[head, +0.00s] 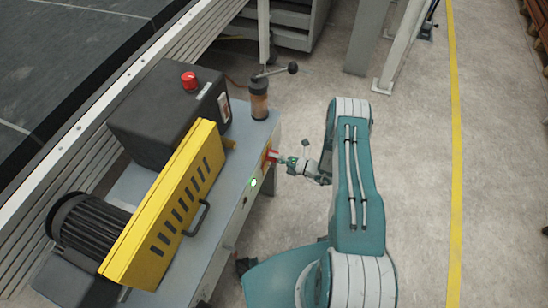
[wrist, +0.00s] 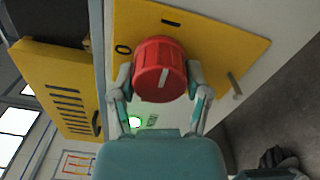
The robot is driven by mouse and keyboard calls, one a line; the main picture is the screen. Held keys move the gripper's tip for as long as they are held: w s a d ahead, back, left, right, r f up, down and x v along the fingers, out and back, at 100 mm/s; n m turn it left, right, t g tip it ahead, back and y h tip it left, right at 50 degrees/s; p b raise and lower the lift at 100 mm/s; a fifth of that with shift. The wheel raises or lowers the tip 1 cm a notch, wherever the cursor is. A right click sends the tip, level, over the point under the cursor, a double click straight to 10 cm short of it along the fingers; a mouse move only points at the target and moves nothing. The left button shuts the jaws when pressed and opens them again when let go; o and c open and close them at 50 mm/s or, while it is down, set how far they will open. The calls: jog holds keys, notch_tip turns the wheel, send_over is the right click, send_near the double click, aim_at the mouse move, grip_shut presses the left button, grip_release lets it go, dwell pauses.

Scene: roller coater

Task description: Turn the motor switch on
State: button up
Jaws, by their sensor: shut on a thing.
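The motor switch is a red round knob (wrist: 159,66) on a yellow plate (wrist: 225,48), on the side of the grey machine cabinet. The plate has an "O" mark to the knob's upper left and a bar mark above it. A short white mark shows on the knob's front face. My gripper (wrist: 160,76) is shut on the knob, one finger on each side. In the head view the knob (head: 271,155) is small and my gripper (head: 284,160) reaches it from the right.
A green lit lamp (wrist: 135,122) sits beside the plate. A yellow slotted guard (head: 165,205), a black box with a red button (head: 189,82) and a cylinder with a lever (head: 259,98) stand on the cabinet top (head: 240,155). Open floor (head: 415,190) lies to the right.

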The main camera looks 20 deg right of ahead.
jog(key=shift+d+f+m, duration=0.1)
jog(key=shift+f+m, duration=0.05)
jog(key=shift+m, duration=0.55)
jog(key=o, duration=1.1)
jog(key=v, duration=1.2)
jog(key=shift+w, duration=0.1)
